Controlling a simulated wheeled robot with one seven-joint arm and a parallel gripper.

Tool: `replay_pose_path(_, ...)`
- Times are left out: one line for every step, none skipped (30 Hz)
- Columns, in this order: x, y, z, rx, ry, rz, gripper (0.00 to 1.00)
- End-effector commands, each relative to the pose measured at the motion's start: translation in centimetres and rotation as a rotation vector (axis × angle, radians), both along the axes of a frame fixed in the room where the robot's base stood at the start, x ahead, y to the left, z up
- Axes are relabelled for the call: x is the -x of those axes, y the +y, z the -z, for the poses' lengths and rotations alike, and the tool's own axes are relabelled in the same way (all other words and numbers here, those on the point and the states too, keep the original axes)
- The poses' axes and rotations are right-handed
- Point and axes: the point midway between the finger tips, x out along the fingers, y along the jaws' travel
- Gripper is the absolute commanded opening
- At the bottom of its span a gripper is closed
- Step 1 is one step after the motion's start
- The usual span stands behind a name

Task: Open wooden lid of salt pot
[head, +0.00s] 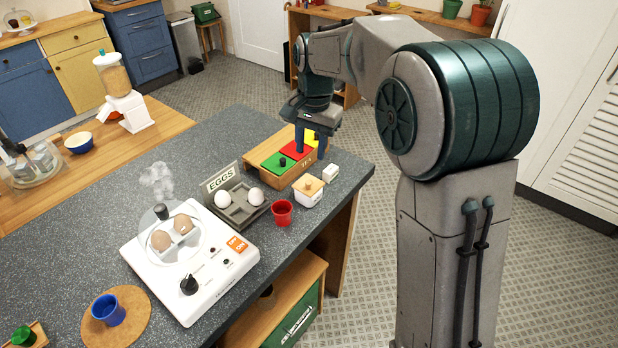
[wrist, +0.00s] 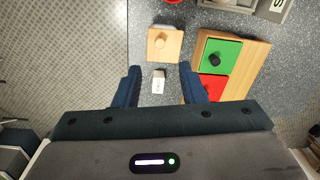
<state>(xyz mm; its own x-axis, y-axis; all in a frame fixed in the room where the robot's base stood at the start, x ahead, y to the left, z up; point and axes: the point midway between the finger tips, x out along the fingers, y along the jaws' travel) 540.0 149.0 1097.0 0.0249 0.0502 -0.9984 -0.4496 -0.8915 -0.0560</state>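The salt pot (head: 307,198) is a small white pot on the grey counter, near its right edge. Its square wooden lid (head: 308,185) with a round knob lies on top of it, closed. In the wrist view the lid (wrist: 165,44) shows from above, beyond my fingertips, with its knob facing the camera. My gripper (head: 311,150) points down; in the head view its fingers overlap the wooden box with coloured lids. In the wrist view its blue fingers (wrist: 159,70) are spread apart with nothing held between them. It is behind the salt pot in the head view.
A small white block (head: 331,173) stands beside the pot and shows between my fingers in the wrist view (wrist: 158,83). The wooden box (head: 280,180) has green, red and yellow lids. A red cup (head: 282,213), egg tray (head: 240,211) and egg cooker (head: 205,285) stand nearby.

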Motion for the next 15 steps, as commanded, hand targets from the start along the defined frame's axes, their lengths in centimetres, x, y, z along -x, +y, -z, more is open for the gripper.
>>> replay_pose_path(0.1,0.0,1.2,0.002,0.005,0.0,0.37)
replay_pose_path(0.0,0.1,1.8,0.002,0.005,0.0,0.37)
replay_pose_path(0.0,0.1,2.7,0.002,0.005,0.0,0.37)
replay_pose_path(0.0,0.1,3.4,0.002,0.005,0.0,0.37)
replay_pose_path(0.0,0.2,4.0,0.002,0.005,0.0,0.37)
replay_pose_path(0.0,0.2,4.9,0.002,0.005,0.0,0.37)
replay_pose_path(0.0,0.2,5.5,0.002,0.004,-0.001,0.37)
replay_pose_path(-0.1,0.2,6.1,0.001,0.004,-0.001,0.37)
replay_pose_path(-0.1,0.3,6.9,0.002,0.004,-0.001,0.37)
replay_pose_path(-0.1,0.3,7.4,0.001,0.004,-0.001,0.37)
replay_pose_path(-0.1,0.3,7.8,0.002,0.003,-0.001,0.37)
replay_pose_path(-0.1,0.4,8.5,0.001,0.004,-0.001,0.37)
replay_pose_path(-0.1,0.4,8.9,0.001,0.004,-0.001,0.37)
replay_pose_path(-0.2,0.4,9.2,0.001,0.003,-0.001,0.37)
replay_pose_path(-0.2,0.4,9.6,0.001,0.002,-0.001,0.37)
